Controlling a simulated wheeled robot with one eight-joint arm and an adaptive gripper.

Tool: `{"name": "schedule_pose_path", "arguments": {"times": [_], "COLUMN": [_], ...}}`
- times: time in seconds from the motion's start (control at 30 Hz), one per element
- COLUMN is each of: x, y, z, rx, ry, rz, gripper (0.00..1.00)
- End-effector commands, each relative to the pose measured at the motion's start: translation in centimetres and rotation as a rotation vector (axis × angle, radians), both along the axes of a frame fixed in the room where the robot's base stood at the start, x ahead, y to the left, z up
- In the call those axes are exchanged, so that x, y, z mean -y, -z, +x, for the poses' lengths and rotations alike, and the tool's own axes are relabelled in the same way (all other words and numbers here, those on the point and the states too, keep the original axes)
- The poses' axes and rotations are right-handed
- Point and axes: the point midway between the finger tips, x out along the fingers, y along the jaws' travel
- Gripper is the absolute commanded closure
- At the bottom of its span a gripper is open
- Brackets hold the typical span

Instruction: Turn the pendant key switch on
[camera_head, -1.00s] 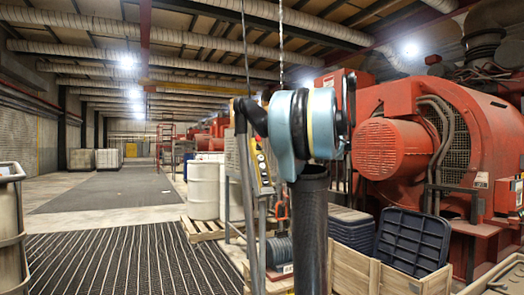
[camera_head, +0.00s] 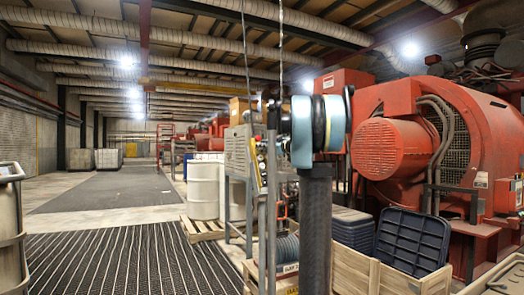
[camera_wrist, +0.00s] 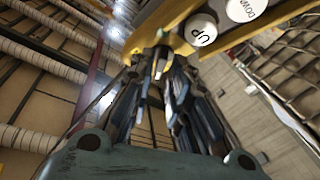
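The yellow pendant (camera_head: 258,162) hangs just left of my arm in the head view, partly covered by dark parts of my arm. In the wrist view the pendant (camera_wrist: 172,16) crosses the top, with white buttons marked UP (camera_wrist: 201,30) and DOWN (camera_wrist: 242,9). My gripper (camera_wrist: 168,52) points at the pendant's yellow face, left of the UP button. Its fingertips are close together at the pendant's edge. A small pale piece shows at the tips; I cannot tell whether it is the key or whether the fingers touch it. The gripper is not clear in the head view.
A grey control box (camera_head: 238,150) stands behind the pendant on a frame. White drums (camera_head: 203,190) stand on a pallet to the left. Wooden crates (camera_head: 365,275) with a dark blue bin (camera_head: 411,240) and a red engine (camera_head: 400,150) are at right. The striped floor mat at left is clear.

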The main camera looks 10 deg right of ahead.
Motion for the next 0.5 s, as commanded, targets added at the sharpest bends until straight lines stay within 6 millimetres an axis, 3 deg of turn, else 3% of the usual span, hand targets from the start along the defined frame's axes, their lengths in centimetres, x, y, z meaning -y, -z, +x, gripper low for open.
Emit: {"name": "schedule_pose_path", "arguments": {"times": [0.2, 0.47, 0.5], "x": [-0.78, -0.80, -0.79], "y": [0.00, 0.00, 0.01], "z": [1.12, 1.20, 1.20], "rx": [0.000, 0.000, 0.000], "ry": [-0.001, -0.001, -0.001], "rz": [0.000, 0.000, 0.000], "gripper": [0.83, 0.83, 0.88]}}
